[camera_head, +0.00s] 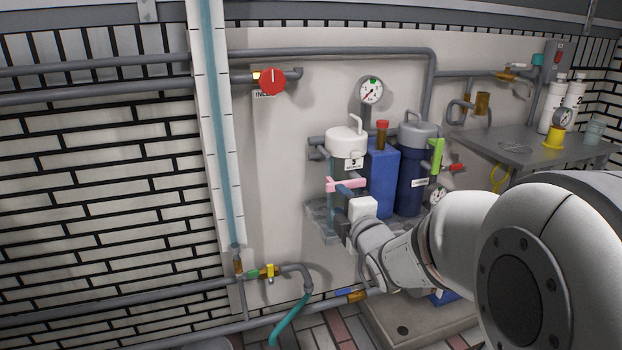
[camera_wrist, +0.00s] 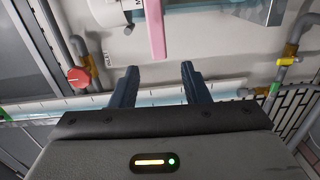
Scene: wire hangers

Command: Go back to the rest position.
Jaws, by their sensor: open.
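My gripper (camera_head: 340,195) is at the end of my arm, in front of the filter housings on the wall. In the wrist view its two dark fingers (camera_wrist: 160,72) are apart with nothing held between them. A pink handle (camera_head: 345,184) is at the front of the white-capped filter housing (camera_head: 346,143), close to my fingertips. In the wrist view the pink handle (camera_wrist: 156,30) ends just beyond the fingertips; I cannot tell whether they touch. My arm hides part of the shelf under the housings.
A blue box-shaped tank (camera_head: 382,180) and a dark blue housing (camera_head: 411,170) stand beside it. A grey shelf (camera_head: 515,150) with bottles is at right. A red valve knob (camera_head: 271,81) and a yellow valve (camera_head: 269,271) sit on wall pipes. The left brick wall is clear.

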